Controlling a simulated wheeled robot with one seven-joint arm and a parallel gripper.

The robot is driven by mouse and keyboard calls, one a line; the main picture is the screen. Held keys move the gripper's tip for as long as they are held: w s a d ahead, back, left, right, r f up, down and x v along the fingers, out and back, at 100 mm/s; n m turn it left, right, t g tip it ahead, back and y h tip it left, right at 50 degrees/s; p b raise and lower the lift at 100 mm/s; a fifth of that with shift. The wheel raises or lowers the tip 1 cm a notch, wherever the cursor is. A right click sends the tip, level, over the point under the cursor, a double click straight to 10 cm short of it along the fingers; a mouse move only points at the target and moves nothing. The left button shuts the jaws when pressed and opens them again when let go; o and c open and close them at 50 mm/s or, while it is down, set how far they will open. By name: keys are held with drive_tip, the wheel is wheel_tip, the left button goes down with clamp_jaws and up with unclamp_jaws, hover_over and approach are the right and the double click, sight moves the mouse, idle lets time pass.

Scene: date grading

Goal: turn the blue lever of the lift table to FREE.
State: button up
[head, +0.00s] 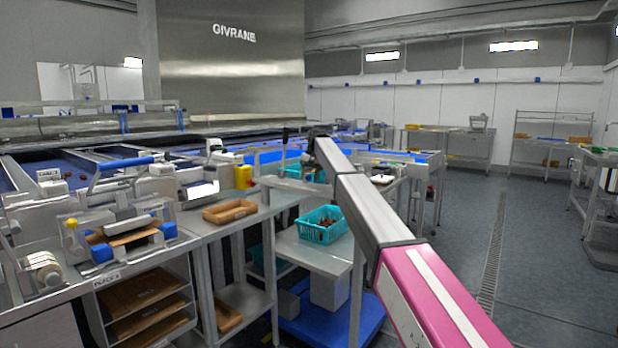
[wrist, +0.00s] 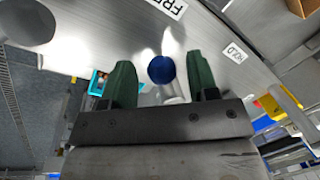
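The blue ball knob of the lever (wrist: 161,69) shows in the wrist view in front of a grey metal panel (wrist: 95,25). A FREE label (wrist: 168,6) is above it and a HOLD label (wrist: 238,52) is to its right. I cannot tell clearly which label the lever points to. My gripper (wrist: 160,64) is open, with one green finger on each side of the knob and a visible gap to both. In the head view my arm hides the lever, and my gripper's fingers cannot be made out.
In the head view, a teal crate of dates (head: 322,224) stands on a metal shelf, with a blue platform (head: 335,325) below. A brown tray (head: 229,211) and grading machinery are to the left. Open floor (head: 530,265) lies to the right.

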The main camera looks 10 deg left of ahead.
drive_tip(key=shift+r, duration=0.1)
wheel_tip(320, 180, up, 10)
drive_tip(key=d, duration=0.2)
drive_tip(key=shift+w+r, duration=0.25)
drive_tip(key=shift+w, duration=0.1)
